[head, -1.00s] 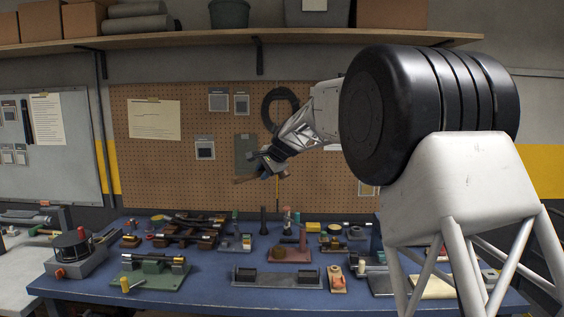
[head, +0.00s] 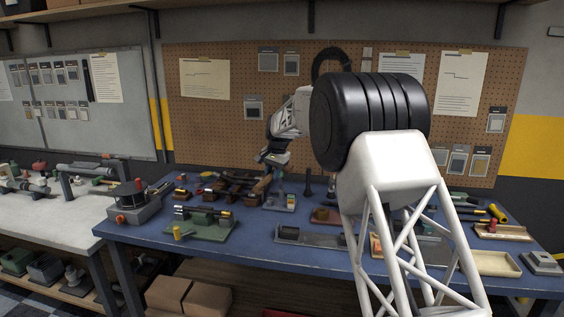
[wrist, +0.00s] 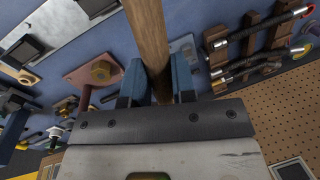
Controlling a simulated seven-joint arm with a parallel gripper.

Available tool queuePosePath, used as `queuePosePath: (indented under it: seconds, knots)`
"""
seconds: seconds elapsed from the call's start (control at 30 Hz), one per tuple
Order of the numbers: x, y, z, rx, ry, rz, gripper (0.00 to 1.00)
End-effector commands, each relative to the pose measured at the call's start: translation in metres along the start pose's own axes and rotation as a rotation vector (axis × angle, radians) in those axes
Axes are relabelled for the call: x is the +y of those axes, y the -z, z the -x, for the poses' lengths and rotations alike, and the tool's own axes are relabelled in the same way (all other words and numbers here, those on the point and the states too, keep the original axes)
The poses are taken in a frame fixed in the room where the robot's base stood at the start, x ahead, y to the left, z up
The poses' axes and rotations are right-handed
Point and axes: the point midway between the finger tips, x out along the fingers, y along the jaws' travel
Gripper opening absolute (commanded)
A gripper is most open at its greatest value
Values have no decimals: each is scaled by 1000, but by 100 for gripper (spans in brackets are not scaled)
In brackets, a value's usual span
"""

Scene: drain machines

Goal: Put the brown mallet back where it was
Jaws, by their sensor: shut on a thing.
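My gripper (head: 270,165) is shut on the brown mallet (head: 262,187), low above the back part of the blue table in the head view. In the wrist view the mallet's round wooden handle (wrist: 148,40) runs between the two blue fingers of the gripper (wrist: 157,88) and out of the top of the picture. The mallet's head cannot be made out in either view. The mallet looks close to the objects behind and below it; I cannot tell whether it touches anything.
A dark brown rack (head: 228,188) with black rods is beside the gripper. A green fixture (head: 201,224) stands in front of it, and a grey long fixture (head: 315,238) lies to the right. The pegboard (head: 215,125) rises behind the blue table (head: 262,257).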

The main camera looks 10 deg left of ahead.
Motion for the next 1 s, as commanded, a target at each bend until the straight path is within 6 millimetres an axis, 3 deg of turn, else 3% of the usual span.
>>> queuePosePath:
  seconds: [0.6,0.8,1.0]
  knots:
    - [-34,-25,-113,1,-272,163,0]
    - [-40,-31,-139,8,-328,191,0]
    - [-42,-33,-151,12,-355,202,0]
